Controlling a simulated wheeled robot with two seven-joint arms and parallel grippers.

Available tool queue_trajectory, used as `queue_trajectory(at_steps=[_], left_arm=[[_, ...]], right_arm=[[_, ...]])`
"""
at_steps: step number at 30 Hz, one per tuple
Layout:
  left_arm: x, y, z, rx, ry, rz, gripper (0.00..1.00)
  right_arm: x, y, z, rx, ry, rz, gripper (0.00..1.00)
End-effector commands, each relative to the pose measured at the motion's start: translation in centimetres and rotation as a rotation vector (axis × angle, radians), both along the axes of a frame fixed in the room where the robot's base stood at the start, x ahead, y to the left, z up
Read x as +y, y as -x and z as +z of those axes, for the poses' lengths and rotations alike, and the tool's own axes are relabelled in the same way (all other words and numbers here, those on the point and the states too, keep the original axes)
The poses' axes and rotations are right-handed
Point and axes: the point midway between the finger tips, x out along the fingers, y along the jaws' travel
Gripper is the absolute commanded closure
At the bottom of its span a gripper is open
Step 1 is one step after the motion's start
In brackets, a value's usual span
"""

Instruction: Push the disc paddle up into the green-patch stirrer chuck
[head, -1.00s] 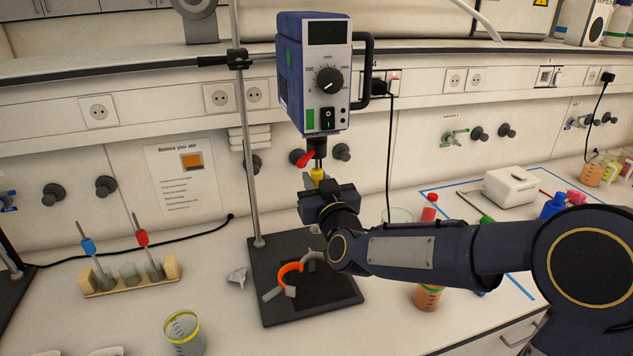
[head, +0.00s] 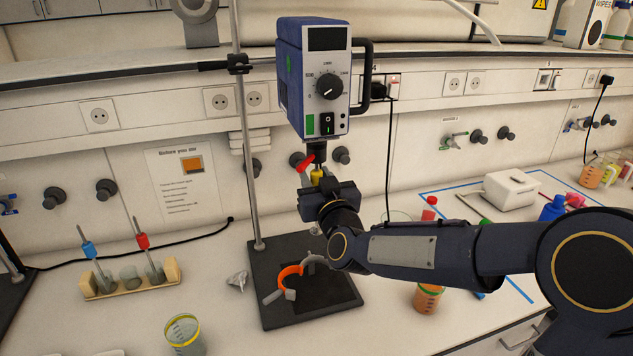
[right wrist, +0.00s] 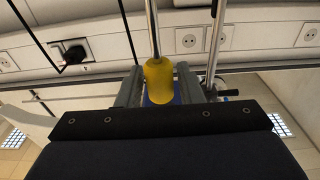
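The stirrer (head: 314,75) is a blue and white motor box on a stand, with a green patch (head: 310,124) on its front. Its dark chuck (head: 316,150) hangs below, with a red lever (head: 304,163) at its left. My right gripper (head: 328,196) is just under the chuck, shut on the paddle's yellow collar (head: 317,175). In the right wrist view the yellow collar (right wrist: 159,80) sits between the fingers, and a thin shaft runs from it. The paddle's disc is hidden. I cannot tell whether its top is inside the chuck. My left gripper is not in view.
The dark stand base (head: 270,312) carries an orange, open ring clamp (head: 288,278). A wooden rack (head: 132,281) with blue- and red-tagged rods stands left. A beaker (head: 184,335) is at front left. An orange-filled jar (head: 428,298) is below my right arm.

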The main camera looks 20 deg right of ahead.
Motion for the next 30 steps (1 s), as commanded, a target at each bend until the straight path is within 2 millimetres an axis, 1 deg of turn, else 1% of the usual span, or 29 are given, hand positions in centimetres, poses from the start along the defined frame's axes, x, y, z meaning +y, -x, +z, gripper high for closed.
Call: queue_trajectory(at_steps=[1, 3, 10, 13, 17, 21, 24, 30], left_arm=[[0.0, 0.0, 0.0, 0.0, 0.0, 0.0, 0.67], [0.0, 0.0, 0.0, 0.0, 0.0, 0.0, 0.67], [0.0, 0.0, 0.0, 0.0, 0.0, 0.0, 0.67], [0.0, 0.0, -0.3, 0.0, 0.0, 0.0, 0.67], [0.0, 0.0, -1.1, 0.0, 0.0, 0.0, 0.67], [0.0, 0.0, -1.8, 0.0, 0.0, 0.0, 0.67], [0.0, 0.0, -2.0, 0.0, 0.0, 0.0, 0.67], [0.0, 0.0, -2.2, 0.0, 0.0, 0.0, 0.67]], right_arm=[[0.0, 0.0, -0.1, 0.004, 0.0, 0.001, 0.6], [0.0, 0.0, -0.2, 0.006, 0.001, 0.001, 0.53], [0.0, 0.0, -0.5, 0.011, 0.001, 0.001, 0.53], [0.0, 0.5, -0.5, 0.01, 0.001, 0.001, 0.53], [-0.1, 2.4, -0.8, 0.009, 0.001, 0.002, 0.53], [-0.1, 4.9, -1.0, 0.007, 0.0, 0.002, 0.53], [-0.2, 6.3, -0.9, 0.007, 0.0, 0.001, 0.53], [-0.4, 8.2, -1.2, 0.033, -0.009, 0.021, 0.53]])
